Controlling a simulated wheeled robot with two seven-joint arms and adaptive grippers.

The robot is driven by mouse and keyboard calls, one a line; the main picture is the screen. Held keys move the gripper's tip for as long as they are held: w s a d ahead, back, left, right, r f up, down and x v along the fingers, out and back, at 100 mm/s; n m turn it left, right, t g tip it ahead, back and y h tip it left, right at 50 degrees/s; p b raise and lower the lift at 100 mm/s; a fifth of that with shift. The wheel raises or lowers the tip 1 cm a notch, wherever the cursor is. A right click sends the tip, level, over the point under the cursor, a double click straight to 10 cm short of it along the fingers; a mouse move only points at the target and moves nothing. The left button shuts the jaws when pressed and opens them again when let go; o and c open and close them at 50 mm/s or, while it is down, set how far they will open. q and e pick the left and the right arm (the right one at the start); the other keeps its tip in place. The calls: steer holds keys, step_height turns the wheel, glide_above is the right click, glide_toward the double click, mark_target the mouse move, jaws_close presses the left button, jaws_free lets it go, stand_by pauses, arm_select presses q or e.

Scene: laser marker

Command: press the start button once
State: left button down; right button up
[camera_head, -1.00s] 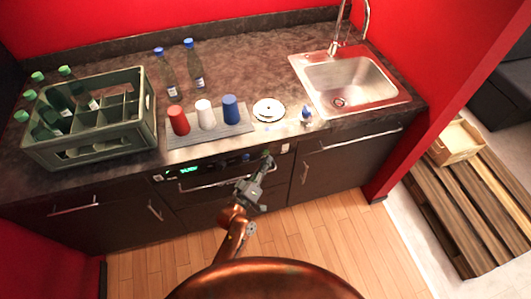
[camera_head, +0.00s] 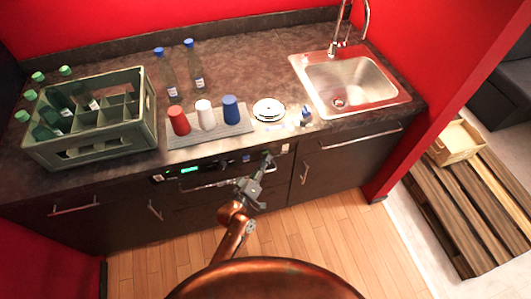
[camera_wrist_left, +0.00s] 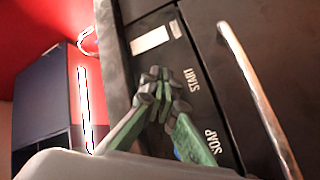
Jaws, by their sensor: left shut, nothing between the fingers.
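The dark dishwasher panel (camera_head: 215,165) runs below the counter, with a green lit display (camera_head: 190,170) and dark knobs. In the left wrist view, the START label (camera_wrist_left: 190,79) is printed on the panel right beside my fingertips. The button itself is not visible; the fingers may cover it. My left gripper (camera_head: 267,157) is shut and empty at the panel's right part. It also shows in the left wrist view (camera_wrist_left: 160,76), green fingertips together close to the panel; I cannot tell whether they touch. My right gripper is not in view.
The SOAP label (camera_wrist_left: 213,142) is near the lower finger. A metal handle bar (camera_wrist_left: 260,95) runs alongside the panel. Above on the counter are a grey mat (camera_head: 190,139) with cups, a white plate (camera_head: 268,110), a green crate (camera_head: 95,150) and a sink (camera_head: 350,82).

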arm_select(q)
steer(key=shift+w+a, duration=0.1)
steer(key=shift+w, duration=0.3)
stand_by(0.4)
steer(key=shift+s, duration=0.2)
steer(key=shift+s+d+p, duration=0.2)
steer(key=shift+s+p, duration=0.3)
steer(key=shift+s, duration=0.1)
steer(key=s, duration=0.1)
steer(key=s+d+p, duration=0.1)
steer(key=s, duration=0.1)
steer(key=s+p, duration=0.1)
steer(key=shift+s+d, duration=0.3)
steer(key=shift+s, duration=0.1)
stand_by(0.8)
steer(key=shift+f, duration=0.1)
